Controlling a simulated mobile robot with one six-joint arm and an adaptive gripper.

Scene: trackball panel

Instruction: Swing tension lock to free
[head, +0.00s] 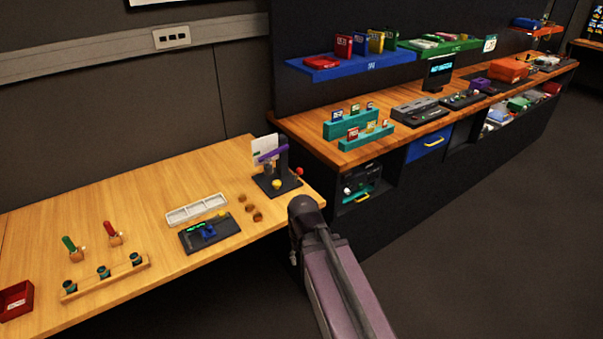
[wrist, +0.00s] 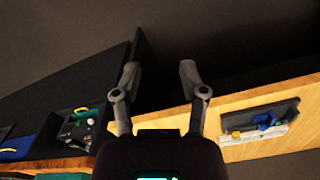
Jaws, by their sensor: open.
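A dark flat panel (head: 227,229) lies on the light wooden table, with a raised blue part (head: 208,233), a small yellow piece (head: 221,213) and a green mark. Its details are too small to tell which part is the tension lock or how it is set. The panel also shows in the wrist view (wrist: 242,123), right of my gripper and apart from it. My gripper (wrist: 158,73) is open and empty, its two fingers spread over dark floor. In the head view my arm stands off the table's right edge, and the fingers cannot be made out.
A pale tray (head: 197,209) lies behind the panel, with several brown knobs to its right. A black stand (head: 277,183) with a purple lever rises at the table's right end. A wooden rack (head: 105,278) stands left. A long workbench (head: 375,150) runs along the right.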

